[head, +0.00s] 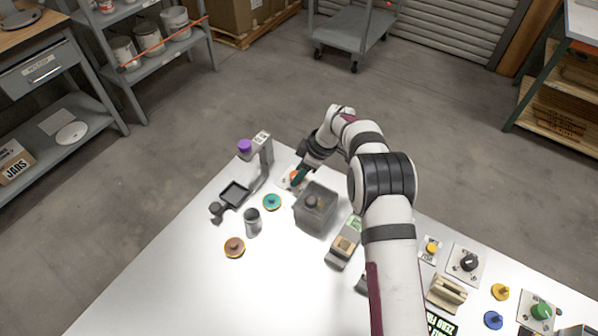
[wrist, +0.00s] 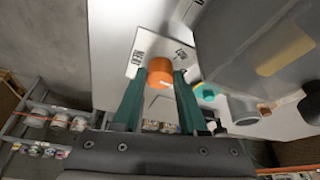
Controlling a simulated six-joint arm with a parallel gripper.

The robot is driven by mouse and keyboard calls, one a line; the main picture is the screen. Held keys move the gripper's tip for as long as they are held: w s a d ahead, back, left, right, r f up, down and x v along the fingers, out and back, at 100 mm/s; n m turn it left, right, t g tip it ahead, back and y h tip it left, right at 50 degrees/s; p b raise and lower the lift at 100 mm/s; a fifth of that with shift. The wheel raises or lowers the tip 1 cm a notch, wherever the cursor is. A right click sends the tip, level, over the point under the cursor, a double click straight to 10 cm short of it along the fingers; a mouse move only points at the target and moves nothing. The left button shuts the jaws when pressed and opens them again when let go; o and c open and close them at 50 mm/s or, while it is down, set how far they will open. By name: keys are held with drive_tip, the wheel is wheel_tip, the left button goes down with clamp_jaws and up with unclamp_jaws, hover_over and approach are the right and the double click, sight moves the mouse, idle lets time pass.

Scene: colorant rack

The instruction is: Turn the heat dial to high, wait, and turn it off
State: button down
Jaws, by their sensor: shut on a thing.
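An orange dial (wrist: 159,72) sits on a white plate (wrist: 143,46) with small dark print that is too small to read. The dial also shows in the head view (head: 295,175), near the table's far edge and partly hidden by my gripper (head: 301,176). In the wrist view my gripper (wrist: 160,80) has a green finger on each side of the dial and is shut on it. A pointer mark on the dial cannot be made out, so its setting is unclear.
A grey translucent box (head: 316,208) stands close beside the dial. A stand with a purple knob (head: 245,147) is to the left. Other dials, a black one (head: 469,262) and a green one (head: 541,311), sit at the right. The table's left front is clear.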

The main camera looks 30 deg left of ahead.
drive_tip(key=shift+s, duration=0.1)
drive_tip(key=m+t, duration=0.1)
drive_tip(key=m, duration=0.2)
drive_tip(key=m+t, duration=0.1)
drive_tip(key=m, duration=0.2)
drive_tip(key=shift+s, duration=0.2)
drive_tip(key=m+t, duration=0.1)
drive_tip(key=m, duration=0.1)
drive_tip(key=m+t, duration=0.1)
drive_tip(key=m, duration=0.2)
drive_tip(key=shift+s+a+h, duration=0.1)
drive_tip(key=shift+s+h, duration=0.05)
drive_tip(key=shift+h, duration=0.15)
drive_tip(key=shift+m, duration=0.4)
drive_tip(key=shift+c, duration=2.2)
unclamp_jaws()
drive_tip(key=v, duration=1.5)
drive_tip(key=shift+s+r, duration=0.25)
drive_tip(key=shift+r, duration=0.15)
